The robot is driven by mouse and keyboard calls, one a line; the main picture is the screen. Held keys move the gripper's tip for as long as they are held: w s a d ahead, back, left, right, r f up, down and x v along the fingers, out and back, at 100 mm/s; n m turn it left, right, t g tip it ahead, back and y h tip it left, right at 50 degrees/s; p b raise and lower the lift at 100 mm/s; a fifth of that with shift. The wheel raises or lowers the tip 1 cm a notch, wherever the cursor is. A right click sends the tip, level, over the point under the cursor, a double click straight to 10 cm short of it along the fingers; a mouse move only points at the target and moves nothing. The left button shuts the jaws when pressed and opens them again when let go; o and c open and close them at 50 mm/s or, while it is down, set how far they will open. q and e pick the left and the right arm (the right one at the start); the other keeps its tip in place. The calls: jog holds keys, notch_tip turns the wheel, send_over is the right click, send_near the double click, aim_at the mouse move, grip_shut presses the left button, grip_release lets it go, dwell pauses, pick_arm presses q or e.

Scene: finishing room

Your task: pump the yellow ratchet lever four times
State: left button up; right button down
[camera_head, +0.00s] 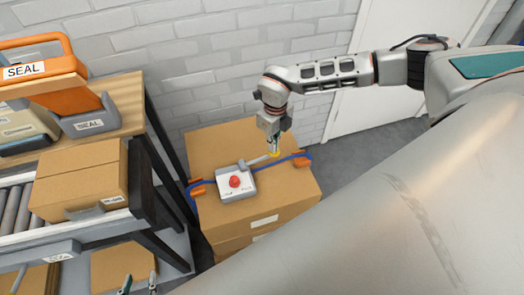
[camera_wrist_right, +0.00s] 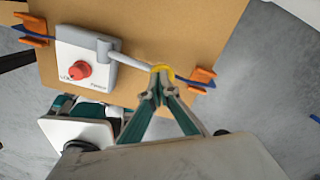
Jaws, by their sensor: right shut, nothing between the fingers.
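The ratchet device is a white-grey box (camera_head: 236,184) with a red knob (camera_head: 235,181), strapped on a cardboard box. Its light grey lever (camera_head: 257,160) reaches right to a yellow end (camera_head: 274,154). The right wrist view also shows the yellow end (camera_wrist_right: 162,71) and the red knob (camera_wrist_right: 78,73). My right gripper (camera_head: 273,146) points down at the yellow end. Its fingers are shut together with nothing between them; the fingertips (camera_wrist_right: 160,90) overlap the yellow end's near edge, and I cannot tell if they touch. My left gripper (camera_head: 138,284) is at the bottom edge, fingertips apart, empty.
The large cardboard box (camera_head: 285,190) stands on the floor by the brick wall, with a blue strap (camera_head: 204,182) and orange corner pieces (camera_head: 302,161).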

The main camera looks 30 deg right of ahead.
jog(key=shift+d+f, duration=0.1)
dwell(0.3)
jog(key=shift+s+d+f, duration=0.1)
jog(key=shift+d+f, duration=0.05)
jog(key=shift+f, duration=0.25)
jog(key=shift+d+f, duration=0.1)
jog(key=shift+f, duration=0.2)
dwell(0.4)
jog(key=r+p, duration=0.1)
jog(key=r, duration=0.1)
jog(key=a+r+p, duration=0.1)
jog(key=r+p, duration=0.1)
jog(key=shift+w+a+r+p, duration=0.15)
jog(key=shift+a+r+p, duration=0.1)
jog(key=shift+r+p, duration=0.45)
jog(key=shift+w+a+r+p, duration=0.1)
jog(key=shift+a+r+p, duration=0.15)
jog(key=shift+r+p, duration=0.45)
